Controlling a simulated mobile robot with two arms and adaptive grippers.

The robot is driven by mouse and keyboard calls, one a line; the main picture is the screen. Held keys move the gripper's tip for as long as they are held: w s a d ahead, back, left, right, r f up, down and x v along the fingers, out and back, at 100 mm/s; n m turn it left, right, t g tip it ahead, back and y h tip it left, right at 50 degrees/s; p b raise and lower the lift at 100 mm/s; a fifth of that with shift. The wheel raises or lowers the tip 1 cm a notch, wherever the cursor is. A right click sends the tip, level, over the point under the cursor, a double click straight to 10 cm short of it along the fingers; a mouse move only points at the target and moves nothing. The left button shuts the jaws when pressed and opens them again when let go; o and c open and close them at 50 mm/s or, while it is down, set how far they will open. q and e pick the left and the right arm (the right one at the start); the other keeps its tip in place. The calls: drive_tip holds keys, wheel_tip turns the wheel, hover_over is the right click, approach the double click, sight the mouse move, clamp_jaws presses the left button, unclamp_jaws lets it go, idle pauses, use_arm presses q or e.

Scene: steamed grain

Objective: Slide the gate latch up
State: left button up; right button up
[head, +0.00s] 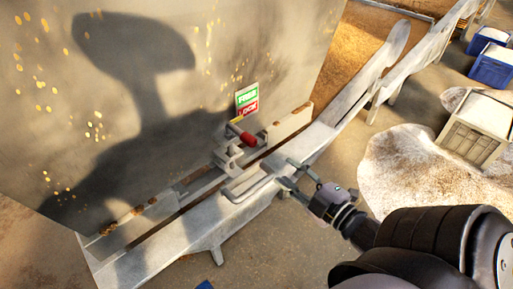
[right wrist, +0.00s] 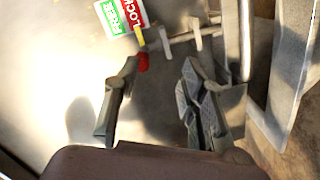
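The gate latch has a red knob (head: 248,139) on a metal bracket (head: 228,155), low on the large grey wall. A yellow pointer beside it lies just under a green and red FREE/LOCK sign (head: 246,99). My right gripper (head: 288,173) is to the right of and below the knob, over the pale rail. In the right wrist view the gripper (right wrist: 160,85) is open, with nothing between its fingers. There the red knob (right wrist: 143,62) shows beyond the fingertips, nearer the left finger; I cannot tell whether they touch. My left gripper is not in view.
A pale rail (head: 330,115) runs diagonally along the wall (head: 60,120), with a bent handle bar near my right gripper. Grain heaps (head: 395,170), a white-topped box (head: 478,128) and blue bins (head: 494,67) stand to the right. The sandy floor at bottom centre is mostly clear.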

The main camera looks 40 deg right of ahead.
sight(237, 132)
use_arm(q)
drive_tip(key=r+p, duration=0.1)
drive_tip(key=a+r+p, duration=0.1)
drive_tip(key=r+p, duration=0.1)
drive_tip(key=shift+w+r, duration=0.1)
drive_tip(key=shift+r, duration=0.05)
use_arm(e)
drive_tip(key=shift+n+t+y, duration=0.3)
drive_tip(key=shift+n+y, duration=0.2)
drive_tip(key=shift+n, duration=0.1)
drive_tip(key=w+a+r, duration=0.1)
drive_tip(key=w, duration=0.5)
drive_tip(key=w+a+r, duration=0.1)
drive_tip(key=w, duration=0.5)
drive_tip(key=w+a+r, duration=0.1)
drive_tip(key=w, duration=0.5)
drive_tip(key=shift+a, duration=0.2)
drive_tip(key=shift+s, duration=0.1)
drive_tip(key=shift+c, duration=0.5)
drive_tip(key=shift+s, duration=0.1)
clamp_jaws()
use_arm(q)
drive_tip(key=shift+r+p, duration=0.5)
drive_tip(key=shift+p, duration=0.1)
use_arm(e)
drive_tip(key=shift+w+r, duration=0.25)
drive_tip(key=shift+r, duration=0.15)
